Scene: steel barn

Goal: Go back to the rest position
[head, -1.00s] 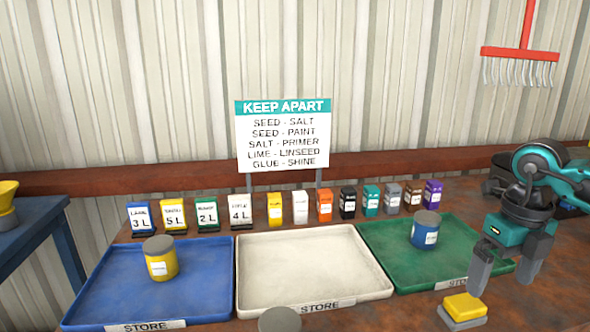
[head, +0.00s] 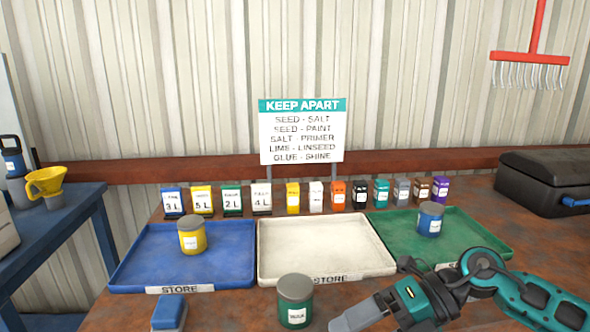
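My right gripper (head: 352,314) is low in the front of the head view, pointing left, beside the green jar with a grey lid (head: 295,304). One grey finger shows clearly; I cannot tell whether the gripper is open or shut. Nothing visible is held in it. My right arm crosses the bottom right corner and covers part of the table. My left gripper is not in view. A yellow jar (head: 192,238) stands in the blue tray (head: 135,270), and a blue jar (head: 430,222) stands in the green tray (head: 470,232). The white tray (head: 320,235) is empty.
A KEEP APART sign (head: 303,130) stands behind a row of small labelled boxes and cards. A black case (head: 545,182) is at the back right. A blue block (head: 168,314) lies at the front edge.

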